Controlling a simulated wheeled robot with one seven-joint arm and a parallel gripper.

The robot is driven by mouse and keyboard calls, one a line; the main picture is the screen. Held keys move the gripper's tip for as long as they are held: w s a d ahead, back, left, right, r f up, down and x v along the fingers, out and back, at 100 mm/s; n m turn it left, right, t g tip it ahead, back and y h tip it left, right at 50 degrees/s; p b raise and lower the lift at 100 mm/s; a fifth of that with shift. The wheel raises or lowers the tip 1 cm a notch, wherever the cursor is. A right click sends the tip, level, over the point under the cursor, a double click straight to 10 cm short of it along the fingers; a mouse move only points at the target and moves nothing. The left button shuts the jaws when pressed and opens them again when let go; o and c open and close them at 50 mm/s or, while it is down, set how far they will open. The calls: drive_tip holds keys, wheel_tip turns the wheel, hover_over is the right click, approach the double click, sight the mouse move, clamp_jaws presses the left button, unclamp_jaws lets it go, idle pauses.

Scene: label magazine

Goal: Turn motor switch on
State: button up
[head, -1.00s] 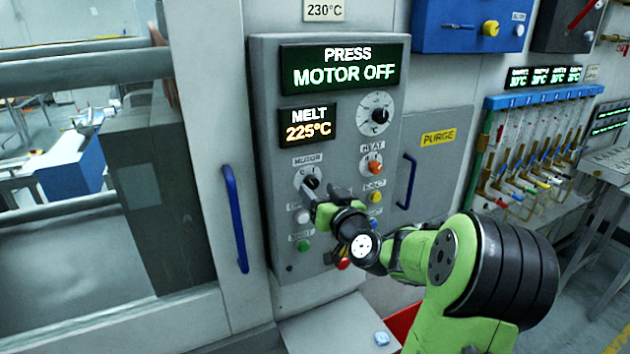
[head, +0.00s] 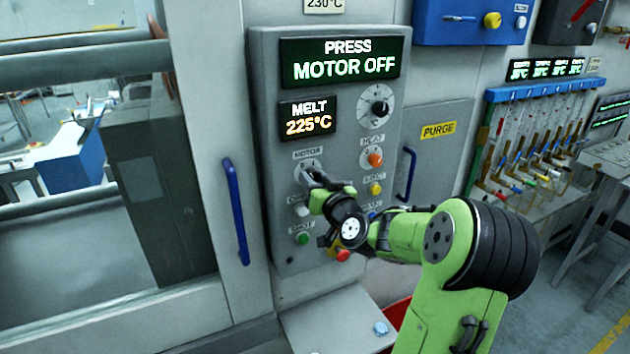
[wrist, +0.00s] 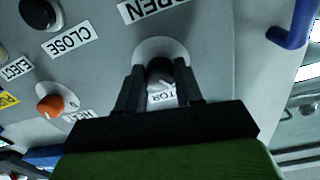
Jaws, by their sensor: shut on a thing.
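The motor switch is a dark rotary knob on a pale round plate (head: 301,169), under the MOTOR label on the grey control panel (head: 345,117). In the wrist view the dark knob (wrist: 160,72) sits between the two black fingers of my gripper (wrist: 159,80), which are shut on it. In the head view my gripper (head: 312,178) reaches the switch from the lower right and hides most of the knob. The display (head: 341,64) reads PRESS MOTOR OFF. The knob's exact angle is hard to tell.
The orange HEAT knob (head: 375,158) is to the right of the switch. A white button (head: 302,209), a green button (head: 303,238) and a red button (head: 342,255) are lower on the panel. A blue handle (head: 235,211) stands to the left.

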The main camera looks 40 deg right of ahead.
drive_tip(key=shift+m, duration=0.3)
drive_tip(key=m, duration=0.3)
drive_tip(key=shift+r, duration=0.1)
drive_tip(key=m+p, duration=0.1)
drive_tip(key=m, duration=0.3)
drive_tip(key=m+p, duration=0.1)
drive_tip(key=m, duration=0.4)
drive_tip(key=shift+m+p, duration=0.4)
drive_tip(key=shift+m, duration=0.3)
drive_tip(key=o, duration=1)
drive_tip(key=shift+o, duration=0.2)
